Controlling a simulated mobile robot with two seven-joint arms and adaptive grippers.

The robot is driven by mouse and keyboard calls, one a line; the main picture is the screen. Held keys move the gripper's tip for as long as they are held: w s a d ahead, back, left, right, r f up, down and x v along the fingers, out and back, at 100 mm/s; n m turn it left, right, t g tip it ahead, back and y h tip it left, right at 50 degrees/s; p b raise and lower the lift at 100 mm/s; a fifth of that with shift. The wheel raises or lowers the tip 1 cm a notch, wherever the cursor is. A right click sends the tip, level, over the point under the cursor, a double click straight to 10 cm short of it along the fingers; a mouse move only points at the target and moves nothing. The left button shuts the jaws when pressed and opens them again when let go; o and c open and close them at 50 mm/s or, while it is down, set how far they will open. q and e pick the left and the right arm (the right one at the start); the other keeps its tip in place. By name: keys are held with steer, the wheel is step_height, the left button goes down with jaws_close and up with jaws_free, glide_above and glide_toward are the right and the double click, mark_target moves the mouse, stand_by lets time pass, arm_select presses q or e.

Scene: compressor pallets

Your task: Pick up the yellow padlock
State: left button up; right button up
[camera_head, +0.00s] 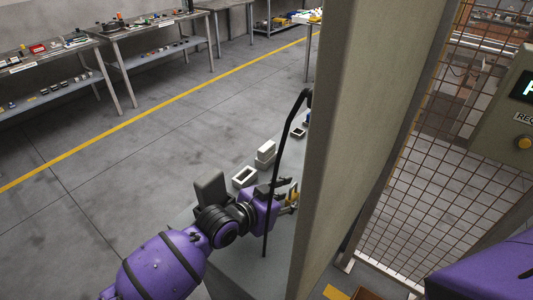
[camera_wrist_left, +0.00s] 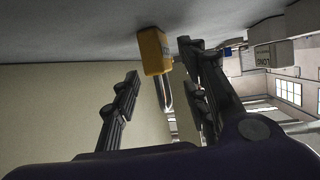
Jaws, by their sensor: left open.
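The yellow padlock (camera_wrist_left: 153,52) shows in the left wrist view against the grey surface, which fills the top of that view. Its metal shackle points down in the picture, toward my gripper. My left gripper (camera_wrist_left: 159,62) is open, with one dark finger on each side of the padlock's line. I see no clear grip on it. In the head view my left gripper (camera_head: 287,190) is beside the tall panel, and a small yellow patch of the padlock (camera_head: 294,194) shows at its fingers. My right gripper is out of view.
A tall beige panel (camera_head: 372,110) stands just right of my left gripper. A wire mesh fence (camera_head: 440,170) is at right.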

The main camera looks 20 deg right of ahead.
arm_select(q)
steer(key=shift+c, duration=0.3)
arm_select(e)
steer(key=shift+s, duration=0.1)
arm_select(q)
jaws_close()
steer(key=shift+r, duration=0.1)
steer(key=shift+r, duration=0.65)
steer(key=s+a+r+p, duration=0.1)
steer(key=s+a+r, duration=0.8)
steer(key=s+r, duration=0.1)
steer(key=shift+a+r, duration=0.35)
steer(key=shift+r, duration=0.45)
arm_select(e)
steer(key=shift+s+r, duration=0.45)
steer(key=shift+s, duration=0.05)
